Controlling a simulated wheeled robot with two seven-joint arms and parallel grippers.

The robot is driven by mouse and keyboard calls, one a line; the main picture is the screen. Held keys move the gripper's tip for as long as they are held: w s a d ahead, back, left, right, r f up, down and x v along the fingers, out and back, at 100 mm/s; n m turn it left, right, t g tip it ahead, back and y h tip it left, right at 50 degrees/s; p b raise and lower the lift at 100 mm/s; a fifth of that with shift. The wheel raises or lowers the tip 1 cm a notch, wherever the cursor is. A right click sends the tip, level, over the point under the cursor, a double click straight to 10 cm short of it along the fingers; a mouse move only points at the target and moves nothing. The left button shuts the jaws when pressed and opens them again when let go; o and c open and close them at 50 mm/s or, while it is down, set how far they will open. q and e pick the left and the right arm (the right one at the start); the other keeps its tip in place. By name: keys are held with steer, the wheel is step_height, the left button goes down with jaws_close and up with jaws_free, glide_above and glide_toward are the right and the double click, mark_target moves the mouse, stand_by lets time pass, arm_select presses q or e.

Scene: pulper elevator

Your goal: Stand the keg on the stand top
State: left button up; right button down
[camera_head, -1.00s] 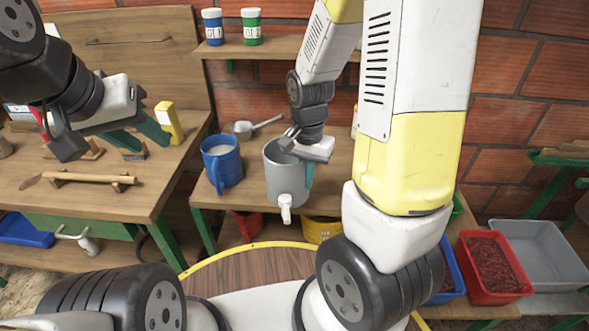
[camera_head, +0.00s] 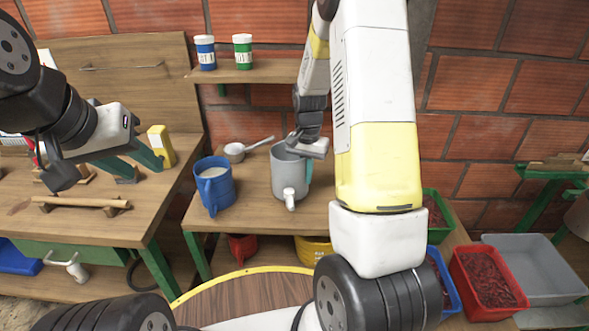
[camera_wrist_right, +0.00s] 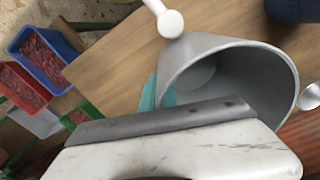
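The keg is a grey open-topped vessel (camera_head: 289,177) with a white spigot at its front. It looks upright, over the middle wooden bench top (camera_head: 250,229); I cannot tell whether its base touches. I cannot tell for certain which surface is the stand top. My right gripper (camera_head: 304,165) is at the keg's right rim, shut on its wall, with a teal finger outside. The right wrist view shows the keg's empty mouth (camera_wrist_right: 215,75) close by; the fingertips are mostly hidden. My left gripper (camera_head: 132,170) is open and empty above the left bench.
A blue jug (camera_head: 215,190) and a metal scoop (camera_head: 234,151) stand left of the keg. A shelf (camera_head: 255,74) with two jars is behind. A red crate (camera_head: 515,309) and grey crate (camera_head: 550,275) are at right. The left bench (camera_head: 85,228) holds a wooden rod.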

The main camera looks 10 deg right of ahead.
mark_target(306, 192)
steer(key=shift+w+d+f, duration=0.15)
steer(key=shift+w+f, duration=0.1)
steer(key=shift+f, duration=1.5)
steer(key=c, duration=1.7)
jaws_free()
steer(key=shift+f, duration=0.15)
